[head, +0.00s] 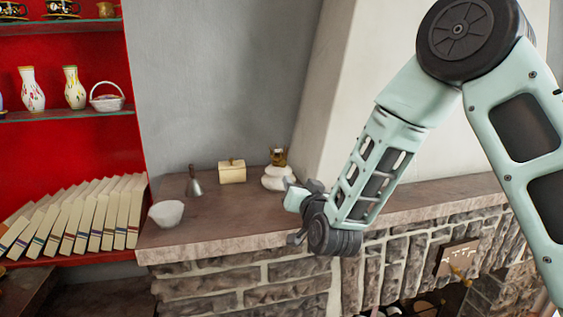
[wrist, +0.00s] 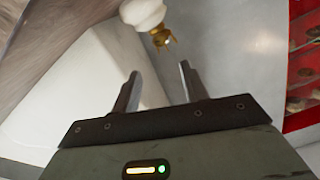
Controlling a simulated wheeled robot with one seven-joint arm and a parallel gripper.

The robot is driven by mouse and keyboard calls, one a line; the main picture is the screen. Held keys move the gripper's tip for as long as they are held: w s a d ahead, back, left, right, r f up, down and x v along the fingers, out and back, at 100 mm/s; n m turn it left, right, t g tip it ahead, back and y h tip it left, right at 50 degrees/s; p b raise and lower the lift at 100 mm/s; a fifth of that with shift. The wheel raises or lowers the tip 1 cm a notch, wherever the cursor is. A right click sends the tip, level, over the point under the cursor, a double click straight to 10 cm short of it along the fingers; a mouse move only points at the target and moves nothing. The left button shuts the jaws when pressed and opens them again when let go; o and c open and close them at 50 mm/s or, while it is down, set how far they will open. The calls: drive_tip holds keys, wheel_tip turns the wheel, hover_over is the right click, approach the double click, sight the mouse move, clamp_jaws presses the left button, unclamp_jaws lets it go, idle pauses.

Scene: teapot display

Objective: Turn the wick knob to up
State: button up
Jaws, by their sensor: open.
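A small lamp-like object with a white rounded body (head: 279,178) and a brass top (head: 278,156) stands on the stone ledge in the head view. In the wrist view its white body (wrist: 143,12) is cut off by the top edge, and its brass part (wrist: 161,38) points down into the picture. I cannot make out a separate wick knob. My gripper (wrist: 159,71) is open and empty, with the brass part beyond its fingertips, apart from them. In the head view my gripper is just right of the lamp, near the ledge's front edge.
On the ledge (head: 215,242) stand a white bowl (head: 166,213), a grey bell (head: 194,182) and a cream box (head: 232,171), left of the lamp. Red shelves (head: 60,158) with vases and books are at the left. A sloping white wall (head: 345,85) rises behind the arm.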

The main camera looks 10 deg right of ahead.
sight(283, 164)
drive_tip(key=w+p, duration=0.6)
drive_tip(key=w, duration=0.7)
drive_tip(key=shift+r, duration=0.1)
drive_tip(key=shift+w, duration=0.65)
clamp_jaws()
